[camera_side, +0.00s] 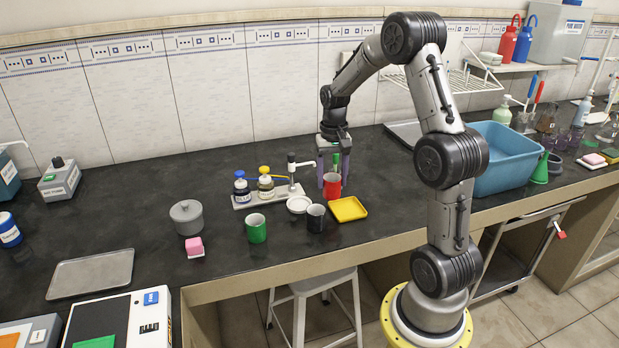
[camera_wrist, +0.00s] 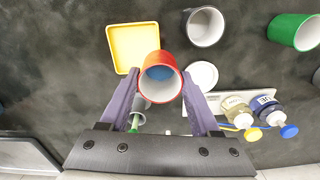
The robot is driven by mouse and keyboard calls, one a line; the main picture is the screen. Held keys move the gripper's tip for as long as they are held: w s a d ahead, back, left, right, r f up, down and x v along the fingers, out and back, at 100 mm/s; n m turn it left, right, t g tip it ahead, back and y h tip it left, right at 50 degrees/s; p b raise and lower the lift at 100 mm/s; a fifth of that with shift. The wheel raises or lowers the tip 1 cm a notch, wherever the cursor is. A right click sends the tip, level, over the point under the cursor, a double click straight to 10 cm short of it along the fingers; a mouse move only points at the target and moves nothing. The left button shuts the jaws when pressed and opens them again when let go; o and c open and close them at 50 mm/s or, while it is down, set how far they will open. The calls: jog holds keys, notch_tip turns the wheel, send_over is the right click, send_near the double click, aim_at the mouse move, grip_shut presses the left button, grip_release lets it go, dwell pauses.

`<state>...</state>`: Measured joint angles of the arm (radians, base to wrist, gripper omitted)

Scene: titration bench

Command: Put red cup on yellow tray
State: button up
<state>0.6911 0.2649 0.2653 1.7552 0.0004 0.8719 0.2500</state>
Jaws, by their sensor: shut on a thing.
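The red cup (camera_side: 332,188) is upright between the fingers of my gripper (camera_side: 335,172), just behind the yellow tray. In the wrist view the red cup (camera_wrist: 160,77) sits between the purple fingertips of my gripper (camera_wrist: 165,98), which are shut on it. The cup's inside looks blue and white from above. The yellow tray (camera_side: 349,208) lies flat and empty on the dark bench, in front of the cup and a little to its right. In the wrist view the tray (camera_wrist: 124,47) is partly overlapped by the cup. I cannot tell whether the cup touches the bench.
A black cup (camera_side: 316,219) and a green cup (camera_side: 256,229) stand left of the tray. A white dish (camera_side: 299,204) and a white stand with bottles (camera_side: 266,185) are close on the left. A blue basin (camera_side: 500,160) is to the right.

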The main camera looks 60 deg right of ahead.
jog(key=shift+m, duration=0.6)
jog(key=shift+s+d+f, duration=0.3)
jog(key=shift+s+f, duration=0.2)
jog(key=shift+s, duration=0.2)
jog(key=shift+s+d+f, duration=0.35)
jog(key=shift+s+f, duration=0.15)
jog(key=shift+s, duration=0.15)
jog(key=shift+s+d+f, duration=0.3)
jog(key=shift+s+f, duration=0.2)
jog(key=shift+s, duration=0.2)
jog(key=shift+f, duration=1)
dwell(0.5)
jog(key=o, duration=1.1)
jog(key=shift+o, duration=0.3)
jog(key=shift+r, duration=3)
